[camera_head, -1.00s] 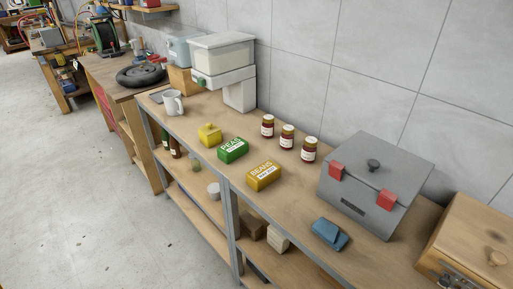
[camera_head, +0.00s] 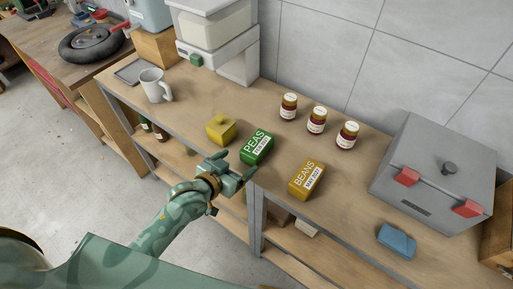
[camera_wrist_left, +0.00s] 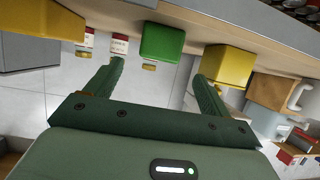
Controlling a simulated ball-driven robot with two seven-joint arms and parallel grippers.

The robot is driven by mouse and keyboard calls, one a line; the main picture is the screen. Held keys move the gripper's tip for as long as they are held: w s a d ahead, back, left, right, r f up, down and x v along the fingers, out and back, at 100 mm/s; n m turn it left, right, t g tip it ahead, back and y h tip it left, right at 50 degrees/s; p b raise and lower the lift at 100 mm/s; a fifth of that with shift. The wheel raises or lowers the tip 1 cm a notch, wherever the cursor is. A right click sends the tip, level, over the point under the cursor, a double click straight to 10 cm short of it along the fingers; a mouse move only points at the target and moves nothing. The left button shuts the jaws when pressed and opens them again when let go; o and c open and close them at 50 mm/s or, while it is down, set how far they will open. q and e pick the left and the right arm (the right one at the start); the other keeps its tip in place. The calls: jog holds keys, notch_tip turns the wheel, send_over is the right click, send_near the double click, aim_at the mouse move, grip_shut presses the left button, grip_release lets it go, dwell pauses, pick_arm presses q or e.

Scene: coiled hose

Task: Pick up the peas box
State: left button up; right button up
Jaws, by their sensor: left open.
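The peas box (camera_head: 257,147) is green with a white label and lies on the wooden bench top near its front edge. My left gripper (camera_head: 234,168) is open and empty, just in front of the box and apart from it. In the left wrist view, the peas box (camera_wrist_left: 162,42) appears beyond the open fingertips (camera_wrist_left: 159,72), roughly in line with the gap between them. My right gripper is in neither view.
A yellow box (camera_head: 221,129) stands left of the peas box, and the beans box (camera_head: 307,180) lies to its right. Several jars (camera_head: 317,120) stand behind. A mug (camera_head: 155,86), grey toolbox (camera_head: 437,178) and blue block (camera_head: 396,241) are further off.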

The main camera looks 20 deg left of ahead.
aim_at(248, 156)
pick_arm(q)
jog(key=x, duration=0.2)
jog(key=b+x, duration=0.1)
jog(key=x, duration=0.1)
jog(key=shift+w+d+f, duration=0.15)
jog(key=shift+w+d, duration=0.1)
jog(key=shift+d, duration=0.05)
jog(key=b+x, duration=0.1)
jog(key=x, duration=0.4)
jog(key=shift+w+a, duration=0.1)
jog(key=shift+a, duration=0.05)
jog(key=shift+w, duration=0.2)
jog(key=c, duration=1.3)
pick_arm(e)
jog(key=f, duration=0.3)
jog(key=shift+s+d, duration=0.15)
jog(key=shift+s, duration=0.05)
